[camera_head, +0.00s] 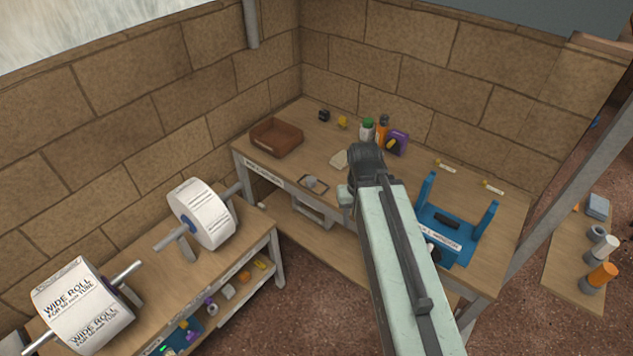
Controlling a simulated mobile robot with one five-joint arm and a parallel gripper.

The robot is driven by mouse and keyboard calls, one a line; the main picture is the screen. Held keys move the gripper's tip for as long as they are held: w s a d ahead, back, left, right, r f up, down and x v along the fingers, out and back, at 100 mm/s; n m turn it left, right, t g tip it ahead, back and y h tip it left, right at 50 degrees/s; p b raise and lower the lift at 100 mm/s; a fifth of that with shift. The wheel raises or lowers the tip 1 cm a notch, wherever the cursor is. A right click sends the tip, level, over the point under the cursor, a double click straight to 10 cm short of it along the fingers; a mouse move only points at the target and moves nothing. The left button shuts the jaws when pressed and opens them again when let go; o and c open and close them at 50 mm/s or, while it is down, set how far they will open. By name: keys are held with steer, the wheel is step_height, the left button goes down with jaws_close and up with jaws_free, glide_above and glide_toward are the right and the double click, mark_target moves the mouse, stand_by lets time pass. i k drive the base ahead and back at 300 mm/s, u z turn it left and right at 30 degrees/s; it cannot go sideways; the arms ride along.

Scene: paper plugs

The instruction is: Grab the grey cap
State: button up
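My arm reaches up from the bottom of the head view over the far workbench. My gripper (366,162) is at its far end, seen from behind, above the middle of the bench. Its fingers are hidden, so I cannot tell whether it is open or holds anything. A small grey round piece (595,233) on the side table at the right may be the grey cap; it is too small to be sure. My gripper is far to the left of it.
The side table (565,265) also bears a white cylinder (604,248) and an orange one (601,275). The far bench holds a brown tray (276,137), bottles (367,130) and a blue stand (447,236). Paper rolls (203,214) stand on the left bench. A grey post (575,190) rises at right.

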mark_target(311, 182)
steer(key=z, duration=0.05)
steer(key=i, duration=1.15)
steer(key=u, duration=2.7)
